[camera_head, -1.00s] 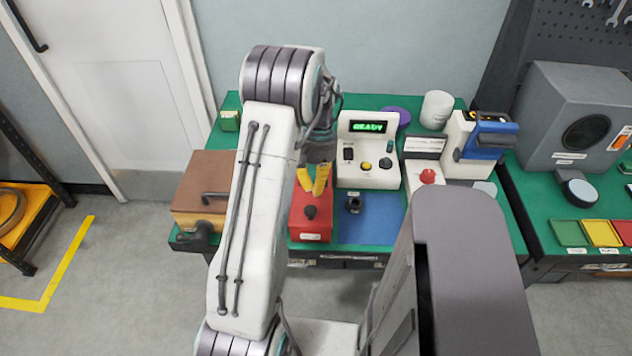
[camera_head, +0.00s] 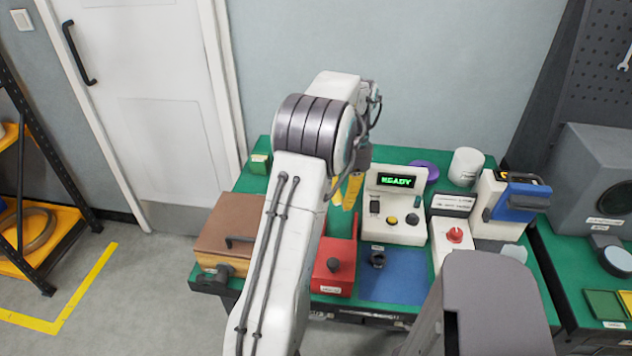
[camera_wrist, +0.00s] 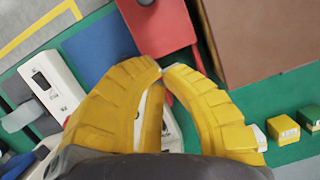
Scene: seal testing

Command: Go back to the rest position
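My gripper (camera_head: 346,190) has two yellow fingers, partly hidden behind my arm in the head view. It hangs above the green table, behind the red box (camera_head: 334,252) and left of the READY tester (camera_head: 397,222). In the wrist view my gripper (camera_wrist: 161,70) has its fingertips together, with nothing seen between them.
A brown-lidded box (camera_head: 230,225) stands left of my arm. A blue mat (camera_head: 396,278) carries a small black part (camera_head: 377,258). A white unit with a red button (camera_head: 454,235) and a blue-and-white device (camera_head: 508,208) stand at right. The grey floor (camera_head: 140,300) at left is clear.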

